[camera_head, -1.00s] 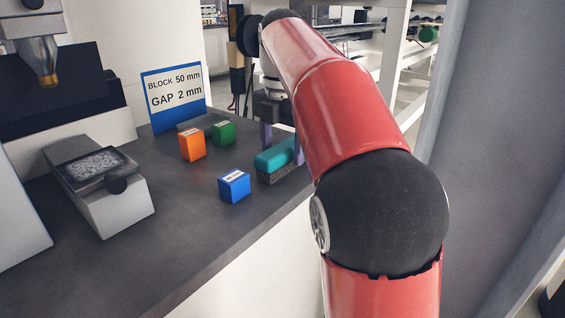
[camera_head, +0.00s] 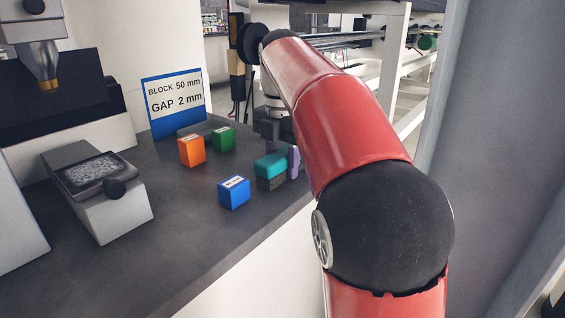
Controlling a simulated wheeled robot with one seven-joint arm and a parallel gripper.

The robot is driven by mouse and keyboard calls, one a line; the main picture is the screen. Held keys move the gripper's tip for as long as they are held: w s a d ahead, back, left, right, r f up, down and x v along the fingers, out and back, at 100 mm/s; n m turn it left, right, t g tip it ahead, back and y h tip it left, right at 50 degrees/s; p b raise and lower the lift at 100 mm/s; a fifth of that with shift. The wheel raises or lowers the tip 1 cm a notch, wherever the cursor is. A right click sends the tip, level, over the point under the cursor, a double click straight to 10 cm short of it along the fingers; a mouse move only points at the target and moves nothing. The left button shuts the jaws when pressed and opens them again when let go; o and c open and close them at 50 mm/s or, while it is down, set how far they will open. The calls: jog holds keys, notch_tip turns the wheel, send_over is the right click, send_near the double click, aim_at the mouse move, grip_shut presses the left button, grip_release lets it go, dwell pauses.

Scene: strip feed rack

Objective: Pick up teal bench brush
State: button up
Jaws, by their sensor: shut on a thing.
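The teal bench brush (camera_head: 268,166) has a teal block on top and dark bristles below. It is upright near the right edge of the dark bench top. My gripper (camera_head: 282,158) is at the brush from above, shut on it. One purple finger shows at the brush's right side; the other is largely hidden. My red arm covers the area just right of the brush. I cannot tell if the bristles touch the bench.
A blue block (camera_head: 234,192) stands close left of the brush. An orange block (camera_head: 192,150) and a green block (camera_head: 223,138) stand farther back. A sign (camera_head: 177,101) stands behind them. A grey fixture (camera_head: 105,200) is at left. The front bench top is clear.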

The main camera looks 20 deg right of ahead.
aim_at(283, 152)
notch_tip(283, 152, up, 10)
jog(key=p, duration=0.3)
jog(key=shift+p, duration=0.3)
jog(key=o, duration=0.5)
jog(key=c, duration=0.3)
jog(key=shift+c, duration=0.2)
